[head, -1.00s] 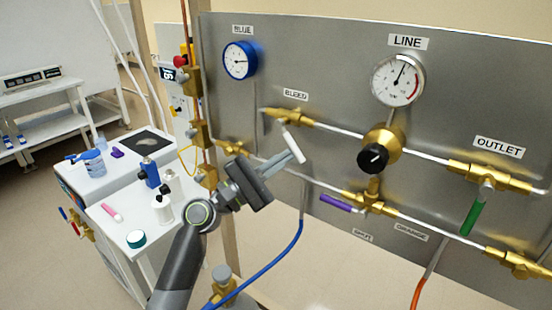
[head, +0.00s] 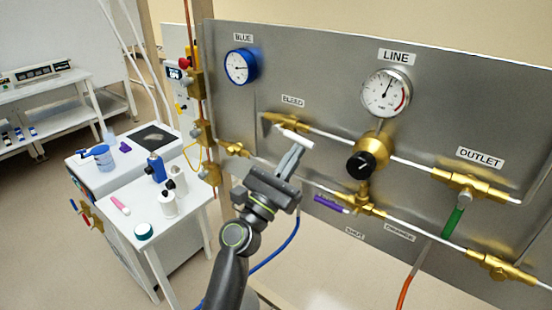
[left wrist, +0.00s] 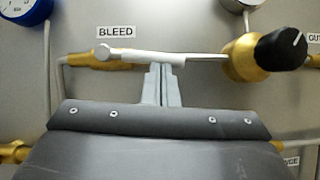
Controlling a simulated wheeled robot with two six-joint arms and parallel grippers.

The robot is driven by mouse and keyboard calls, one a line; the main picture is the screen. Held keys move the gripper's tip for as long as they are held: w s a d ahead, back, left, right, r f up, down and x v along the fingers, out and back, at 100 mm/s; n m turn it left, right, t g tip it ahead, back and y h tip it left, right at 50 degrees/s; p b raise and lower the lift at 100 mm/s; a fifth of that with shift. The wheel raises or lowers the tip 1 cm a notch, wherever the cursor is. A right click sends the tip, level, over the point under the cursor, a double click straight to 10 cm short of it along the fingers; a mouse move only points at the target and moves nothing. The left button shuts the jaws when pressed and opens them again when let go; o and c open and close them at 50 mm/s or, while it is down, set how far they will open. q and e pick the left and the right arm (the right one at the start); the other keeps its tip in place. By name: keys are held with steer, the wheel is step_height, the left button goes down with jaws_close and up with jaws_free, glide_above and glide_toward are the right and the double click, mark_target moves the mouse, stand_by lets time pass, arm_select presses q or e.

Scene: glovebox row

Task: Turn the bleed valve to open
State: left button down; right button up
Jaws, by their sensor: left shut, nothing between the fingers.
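The bleed valve is a brass fitting (head: 273,122) under the BLEED label, with a white lever (head: 296,138). It also shows in the left wrist view as the brass body (left wrist: 85,60) and the white lever (left wrist: 145,57). The lever lies nearly in line with the pipe, pointing right. My left gripper (head: 296,150) is shut and empty. Its fingertips (left wrist: 162,70) are just below the lever, at or against its lower edge; I cannot tell if they touch. My right gripper is not in view.
Right of the lever are the black regulator knob (head: 360,165) and the LINE gauge (head: 387,93). Below it sits a purple lever (head: 328,203); a green one (head: 453,222) is further right. A white cart (head: 130,217) with bottles stands at left.

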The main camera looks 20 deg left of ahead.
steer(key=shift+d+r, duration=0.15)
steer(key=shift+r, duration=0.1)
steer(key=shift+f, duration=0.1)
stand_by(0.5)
